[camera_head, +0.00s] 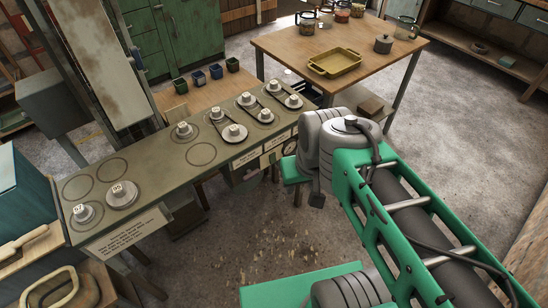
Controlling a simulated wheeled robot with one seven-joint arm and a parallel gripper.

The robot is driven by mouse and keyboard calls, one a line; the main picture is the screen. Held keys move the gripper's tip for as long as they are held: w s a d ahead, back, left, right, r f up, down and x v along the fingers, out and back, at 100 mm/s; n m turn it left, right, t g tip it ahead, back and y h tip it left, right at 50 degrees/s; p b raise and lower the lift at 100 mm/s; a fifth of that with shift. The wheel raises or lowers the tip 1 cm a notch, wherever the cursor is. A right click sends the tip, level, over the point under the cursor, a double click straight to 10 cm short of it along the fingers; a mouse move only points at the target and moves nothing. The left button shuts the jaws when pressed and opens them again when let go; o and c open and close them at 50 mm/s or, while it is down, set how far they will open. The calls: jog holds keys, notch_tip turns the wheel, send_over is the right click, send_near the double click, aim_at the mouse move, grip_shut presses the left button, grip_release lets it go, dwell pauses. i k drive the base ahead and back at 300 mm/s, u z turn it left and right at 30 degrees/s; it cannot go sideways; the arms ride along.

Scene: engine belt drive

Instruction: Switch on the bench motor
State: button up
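A long olive-green bench (150,160) runs diagonally across the left half of the head view. Pulleys stand along its top, including a large one (122,194), one at the left end (82,213), one in the middle (183,131) and a wide one (235,133). Dark belts link some pulleys at the right end. Small labels (246,159) and a dark round part (291,147) are on the bench's front edge. I cannot make out a motor or its switch for certain. My arm crosses the lower right; my gripper does not show.
A wooden table (290,45) at the back holds a yellow tray (334,62) and a dark pot (383,43). Several small pots stand behind the bench. A beige basket (62,290) is at the lower left. The concrete floor (240,225) before the bench is mostly open.

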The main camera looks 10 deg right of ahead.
aim_at(272, 156)
jog(key=u, duration=1.75)
jog(key=i, duration=1)
jog(key=z, duration=1.55)
